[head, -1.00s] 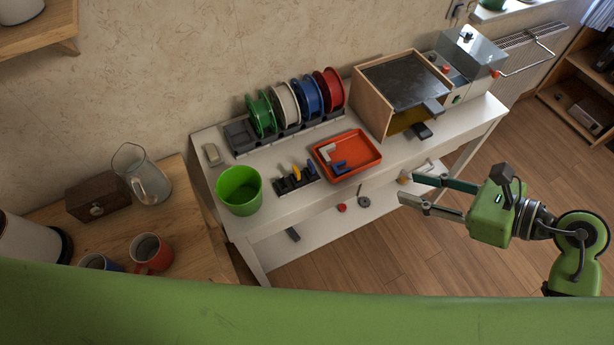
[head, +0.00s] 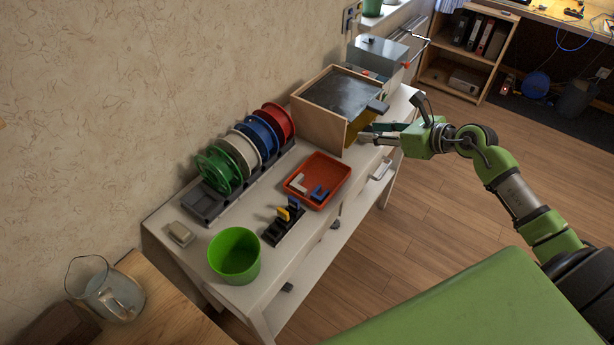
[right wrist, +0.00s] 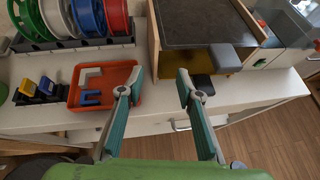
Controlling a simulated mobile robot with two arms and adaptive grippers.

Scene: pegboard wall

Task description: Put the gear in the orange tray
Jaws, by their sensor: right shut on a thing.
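The orange tray (head: 328,170) lies on the white table in the head view, with a white angled piece (head: 298,182) and a blue piece (head: 320,194) in it. The tray also shows in the right wrist view (right wrist: 106,66), left of the fingers. My right gripper (head: 367,134) is above the table's front edge, right of the tray and near the wooden box. In the right wrist view (right wrist: 161,88) its fingers stand apart. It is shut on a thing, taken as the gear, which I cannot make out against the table. My left gripper is out of view.
The wooden box (head: 318,128) with a dark top stands right of the tray. A holder (head: 283,226) with small clips and a green bin (head: 234,256) stand to its left. Coloured spools (head: 262,134) line the wall. The tray's right part is clear.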

